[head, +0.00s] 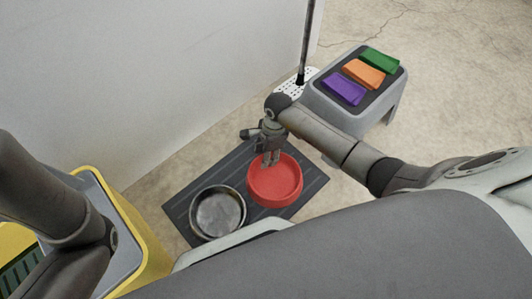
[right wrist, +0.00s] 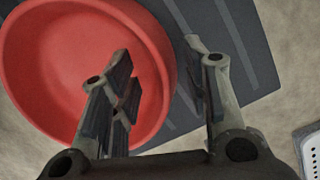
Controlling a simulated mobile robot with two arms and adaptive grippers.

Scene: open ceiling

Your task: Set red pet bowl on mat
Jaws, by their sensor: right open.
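The red pet bowl (head: 277,187) sits upright on the dark ribbed mat (head: 233,165), on its right part. My right gripper (head: 271,160) is at the bowl's far rim, pointing down. In the right wrist view the gripper (right wrist: 160,57) is open. One finger is over the inside of the red bowl (right wrist: 60,60) and the other is outside it, above the mat (right wrist: 250,45), with the rim between them. I cannot tell whether a finger touches the rim. My left arm shows at the left, but its gripper is out of view.
A metal bowl (head: 217,212) stands on the mat, left of the red one. A grey stool (head: 320,97) holds green, orange and purple folded pieces. A white perforated base with a pole (head: 302,62) stands beside it. A yellow bin (head: 143,235) is at left, and a white wall (head: 130,70) behind.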

